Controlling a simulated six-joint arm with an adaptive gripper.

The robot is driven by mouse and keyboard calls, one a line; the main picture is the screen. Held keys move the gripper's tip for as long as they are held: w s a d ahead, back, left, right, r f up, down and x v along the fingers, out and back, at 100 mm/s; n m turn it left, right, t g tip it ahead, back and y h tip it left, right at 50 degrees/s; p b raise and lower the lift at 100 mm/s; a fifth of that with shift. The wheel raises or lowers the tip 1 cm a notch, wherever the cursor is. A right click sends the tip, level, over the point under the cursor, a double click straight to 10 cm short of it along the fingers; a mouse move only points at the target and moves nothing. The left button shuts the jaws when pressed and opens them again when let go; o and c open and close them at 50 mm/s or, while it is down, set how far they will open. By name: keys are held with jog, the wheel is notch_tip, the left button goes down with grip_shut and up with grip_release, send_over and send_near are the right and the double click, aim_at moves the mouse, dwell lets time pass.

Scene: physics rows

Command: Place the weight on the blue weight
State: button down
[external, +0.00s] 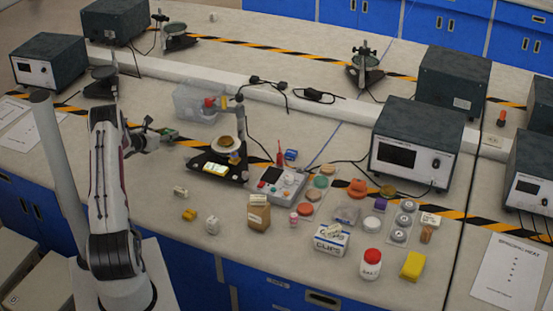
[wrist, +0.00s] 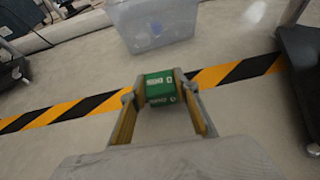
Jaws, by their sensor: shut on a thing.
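My gripper (wrist: 161,97) is shut on a green block with white print (wrist: 160,86). The block sits between the fingertips, held above the bench. In the external view my gripper (external: 163,134) and the green block (external: 169,134) are at the left, left of the black stand. A small blue block (external: 291,154) lies behind the grey instrument, right of the stand. I cannot tell whether it is the blue weight.
A clear plastic bin (wrist: 150,22) stands beyond my gripper; it also shows in the external view (external: 187,104). The black stand (external: 214,174) and grey instrument (external: 279,184) stand to its right. A cardboard box (external: 259,214) and small blocks lie nearer the front edge.

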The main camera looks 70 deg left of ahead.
jog(key=shift+v, duration=0.9)
jog(key=shift+a, duration=0.1)
jog(key=shift+r, duration=0.1)
jog(key=w+a+r+m+t+h, duration=0.1)
jog(key=w+a+r, duration=0.1)
jog(key=w+r, duration=1.05)
jog(key=w+r+n+g+y, duration=0.1)
jog(key=w+r+n, duration=0.1)
jog(key=w, duration=0.5)
jog(key=w+d+r+n+g+y, duration=0.1)
jog(key=w+r, duration=0.3)
jog(key=w, duration=0.4)
jog(key=shift+w+d+r+n+g+y, duration=0.3)
jog(key=shift+n+g+y, duration=0.1)
jog(key=shift+g+y, duration=0.3)
